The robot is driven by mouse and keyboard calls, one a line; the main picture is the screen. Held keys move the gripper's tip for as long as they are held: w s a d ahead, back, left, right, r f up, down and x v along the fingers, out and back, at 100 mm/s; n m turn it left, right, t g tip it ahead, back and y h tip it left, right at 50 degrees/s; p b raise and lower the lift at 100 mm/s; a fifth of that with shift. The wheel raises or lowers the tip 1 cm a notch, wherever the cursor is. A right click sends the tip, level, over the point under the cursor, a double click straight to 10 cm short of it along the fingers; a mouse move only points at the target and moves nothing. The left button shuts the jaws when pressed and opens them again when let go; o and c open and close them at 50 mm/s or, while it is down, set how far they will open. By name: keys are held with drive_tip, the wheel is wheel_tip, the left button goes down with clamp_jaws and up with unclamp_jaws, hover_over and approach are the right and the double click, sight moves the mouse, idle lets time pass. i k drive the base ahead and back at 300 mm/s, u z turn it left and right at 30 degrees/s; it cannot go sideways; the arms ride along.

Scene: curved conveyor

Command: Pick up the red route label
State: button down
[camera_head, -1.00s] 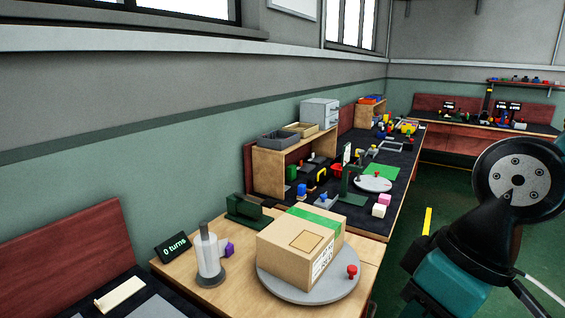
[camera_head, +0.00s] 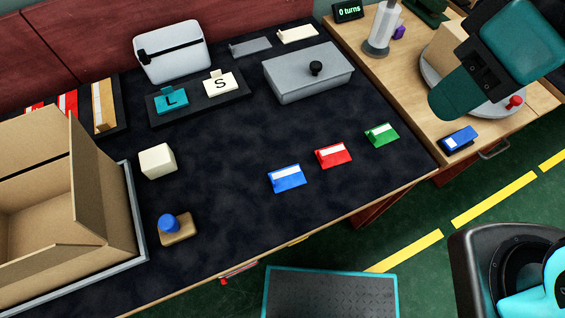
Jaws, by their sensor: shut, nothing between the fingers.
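The red route label (camera_head: 333,156) lies on the dark mat near the front right edge of the table. It has a white strip along its upper part. A blue label (camera_head: 287,178) lies to its left and a green label (camera_head: 382,135) to its right, all apart from each other. Nothing covers the red label. My teal arm shows at the upper right, over the neighbouring wooden table, but my gripper's fingers are not in view.
An open cardboard box (camera_head: 40,200) fills the left. A grey lidded case (camera_head: 308,75) stands behind the labels. A cream cube (camera_head: 157,161) and a blue-knobbed stamp (camera_head: 175,228) sit left of centre. The mat's middle is clear.

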sight(333, 155)
drive_tip(key=u, duration=0.4)
drive_tip(key=k, duration=1.15)
drive_tip(key=u, duration=0.25)
drive_tip(key=i, duration=0.8)
drive_tip(key=u, duration=0.25)
